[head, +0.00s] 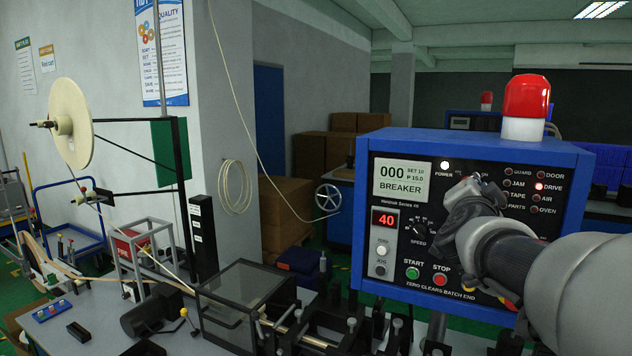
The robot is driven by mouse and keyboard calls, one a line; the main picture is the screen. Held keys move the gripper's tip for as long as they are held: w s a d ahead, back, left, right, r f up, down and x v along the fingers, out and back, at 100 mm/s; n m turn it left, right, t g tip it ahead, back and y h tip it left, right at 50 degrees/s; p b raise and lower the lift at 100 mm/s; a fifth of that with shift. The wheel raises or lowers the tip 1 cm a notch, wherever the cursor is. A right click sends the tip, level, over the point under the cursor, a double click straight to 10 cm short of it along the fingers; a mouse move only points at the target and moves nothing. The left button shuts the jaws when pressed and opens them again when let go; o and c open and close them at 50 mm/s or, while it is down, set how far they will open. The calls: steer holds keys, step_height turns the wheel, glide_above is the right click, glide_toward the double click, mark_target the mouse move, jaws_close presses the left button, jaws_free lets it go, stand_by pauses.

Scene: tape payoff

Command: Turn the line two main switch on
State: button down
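A blue control box (575,160) with a black front panel stands at the right, a red beacon (526,97) on top. Its screen (402,179) reads 000 and BREAKER. The POWER lamp (445,166) is lit white and the DRIVE lamp (539,186) red. My gripper (474,182) is in front of the panel's upper middle, right of the screen. It covers part of the panel, and I cannot tell whether it touches it. Its fingers are too foreshortened to show whether they are open. No switch labelled main or line two is readable; one may be hidden behind my gripper.
The panel also has a speed knob (419,229), a red 40 readout (384,219), a green START button (412,272) and a red STOP button (440,279). A tape reel (70,122) and a clear-sided box (245,296) stand left. Another blue unit (462,121) is behind.

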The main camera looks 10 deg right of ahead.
steer(key=c, duration=1.7)
jaws_free()
steer(key=v, duration=1.2)
